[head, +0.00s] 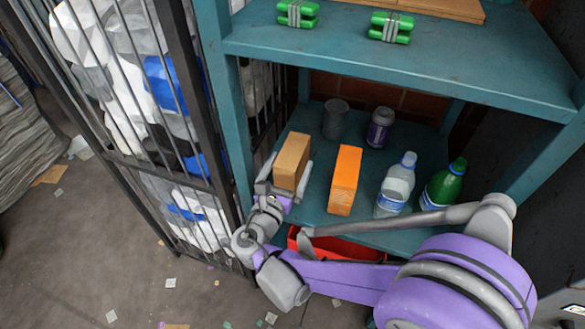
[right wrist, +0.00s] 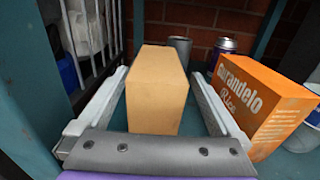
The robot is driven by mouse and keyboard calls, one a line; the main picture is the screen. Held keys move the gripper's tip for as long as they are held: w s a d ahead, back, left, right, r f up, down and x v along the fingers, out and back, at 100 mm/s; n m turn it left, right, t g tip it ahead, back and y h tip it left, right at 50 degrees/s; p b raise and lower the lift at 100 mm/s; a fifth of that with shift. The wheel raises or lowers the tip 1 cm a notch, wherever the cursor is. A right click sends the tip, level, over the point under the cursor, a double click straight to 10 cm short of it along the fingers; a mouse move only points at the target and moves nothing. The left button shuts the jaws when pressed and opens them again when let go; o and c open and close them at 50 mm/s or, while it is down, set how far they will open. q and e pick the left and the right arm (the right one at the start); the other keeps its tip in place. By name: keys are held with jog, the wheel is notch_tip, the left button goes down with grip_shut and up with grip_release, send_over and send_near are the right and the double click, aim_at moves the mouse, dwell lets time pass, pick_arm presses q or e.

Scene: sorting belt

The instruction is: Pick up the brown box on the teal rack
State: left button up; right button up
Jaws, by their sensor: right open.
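The brown box (head: 291,161) stands upright on the middle shelf of the teal rack (head: 318,213), at the shelf's left end. My right gripper (head: 287,175) is at the box, with one finger on each side of it. In the right wrist view the brown box (right wrist: 156,92) stands between the two open fingers of the gripper (right wrist: 156,110), with a visible gap on each side. The near lower part of the box is hidden by the gripper's palm in that view. My left gripper is not in view.
An orange box (head: 344,180) stands just right of the brown box. A clear bottle (head: 396,184), a green bottle (head: 442,185), a grey can (head: 335,119) and a purple can (head: 380,127) share the shelf. A barred cage (head: 150,90) stands close on the left. A red bin (head: 345,247) is below.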

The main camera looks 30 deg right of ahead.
jog(key=x, duration=0.5)
jog(key=shift+w+a+r, duration=0.1)
jog(key=shift+w+r, duration=0.05)
jog(key=shift+r, duration=0.05)
grip_shut()
dwell(0.3)
